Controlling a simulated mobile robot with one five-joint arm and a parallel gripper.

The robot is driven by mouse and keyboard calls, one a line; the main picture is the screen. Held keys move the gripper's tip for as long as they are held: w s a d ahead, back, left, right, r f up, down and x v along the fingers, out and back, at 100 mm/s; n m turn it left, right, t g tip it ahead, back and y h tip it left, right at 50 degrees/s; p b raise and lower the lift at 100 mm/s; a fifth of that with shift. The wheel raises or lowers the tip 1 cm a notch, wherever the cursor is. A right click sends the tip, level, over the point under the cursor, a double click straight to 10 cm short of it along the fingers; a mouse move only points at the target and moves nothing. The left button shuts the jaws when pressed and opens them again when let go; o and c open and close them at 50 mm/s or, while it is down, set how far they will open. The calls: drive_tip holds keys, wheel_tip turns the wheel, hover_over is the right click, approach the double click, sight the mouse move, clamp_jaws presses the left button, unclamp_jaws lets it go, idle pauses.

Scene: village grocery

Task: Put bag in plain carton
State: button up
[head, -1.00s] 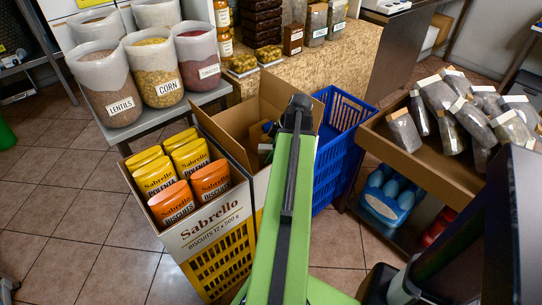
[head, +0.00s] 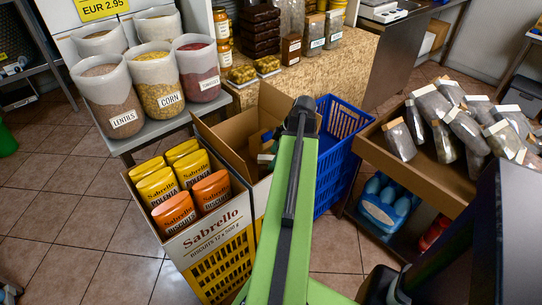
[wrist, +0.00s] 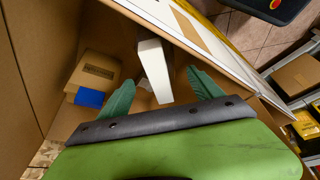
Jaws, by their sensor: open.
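The plain carton (head: 222,148) is a brown open box with raised flaps, standing between the printed Sabrello carton and a blue crate. My gripper (wrist: 162,92) is open, with its two green fingers apart, and points into the carton; brown walls surround it in the wrist view. A white slab-like thing (wrist: 154,68) shows beyond and between the fingers; I cannot tell that either finger touches it. A small brown box (wrist: 95,72) with a blue patch lies left of the fingers. Clear-sided bags (head: 400,140) lie in the tray at right. My arm hides part of the carton in the head view.
The Sabrello carton (head: 210,240) holds yellow polenta bags (head: 158,187) and orange biscuits bags (head: 175,213). The blue crate (head: 335,165) stands right of the plain carton. A wooden tray (head: 372,153) borders the right side. Sacks (head: 112,100) stand behind left. Floor is free at left.

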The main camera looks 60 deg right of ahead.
drive_tip(key=p+v, duration=0.5)
drive_tip(key=v, duration=0.2)
drive_tip(key=shift+w, duration=0.15)
drive_tip(key=shift+s+r+p, duration=0.25)
drive_tip(key=shift+r+p, duration=0.05)
drive_tip(key=shift+r, duration=0.1)
drive_tip(key=shift+f, duration=0.1)
